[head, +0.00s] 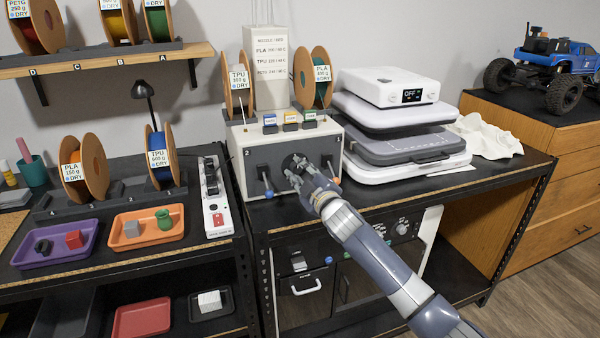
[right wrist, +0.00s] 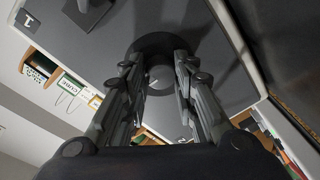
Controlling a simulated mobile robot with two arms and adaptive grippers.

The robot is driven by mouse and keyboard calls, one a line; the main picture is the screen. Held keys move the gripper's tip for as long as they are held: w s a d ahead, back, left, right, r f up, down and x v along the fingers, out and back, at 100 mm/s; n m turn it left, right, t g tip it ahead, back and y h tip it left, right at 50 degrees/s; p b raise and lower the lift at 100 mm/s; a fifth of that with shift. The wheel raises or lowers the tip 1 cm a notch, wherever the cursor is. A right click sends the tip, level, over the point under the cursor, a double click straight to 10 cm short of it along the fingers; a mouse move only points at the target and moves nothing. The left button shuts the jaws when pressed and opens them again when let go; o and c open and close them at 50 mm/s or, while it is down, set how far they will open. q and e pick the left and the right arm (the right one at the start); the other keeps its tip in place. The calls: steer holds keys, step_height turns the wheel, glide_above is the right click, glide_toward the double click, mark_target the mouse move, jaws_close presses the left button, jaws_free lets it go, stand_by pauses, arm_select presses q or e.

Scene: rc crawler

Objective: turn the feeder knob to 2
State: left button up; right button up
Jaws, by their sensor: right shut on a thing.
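The feeder (head: 262,153) is a pale box with a dark front panel, standing on the black bench. Its dark round knob (head: 288,161) is on the front panel, mostly hidden by my right gripper (head: 294,171). In the right wrist view the knob (right wrist: 160,44) shows as a dark disc between the two fingers. My right gripper (right wrist: 159,72) is shut on the knob, its fingers on opposite sides of it. The knob's pointer is hidden, so its setting cannot be read. A white mark (right wrist: 28,18) shows on the panel in the right wrist view. My left gripper is not in view.
A blue-tipped lever (head: 268,187) hangs left of the knob, and an orange-tipped one (head: 335,178) hangs to its right. Spools (head: 238,85) stand on the feeder. A white stacked machine (head: 390,90) stands close on the right, a power strip (head: 215,200) on the left.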

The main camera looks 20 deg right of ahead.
steer(key=m, duration=0.5)
steer(key=shift+m, duration=0.4)
steer(key=m+t+p, duration=0.1)
steer(key=m, duration=0.5)
steer(key=shift+h, duration=0.4)
steer(key=shift+c, duration=0.2)
steer(key=o, duration=1.1)
steer(key=shift+s+f, duration=0.15)
steer(key=shift+s, duration=0.2)
steer(key=s, duration=1.1)
steer(key=shift+s+d+f, duration=0.1)
steer(key=shift+d+f, duration=0.2)
steer(key=shift+d, duration=0.1)
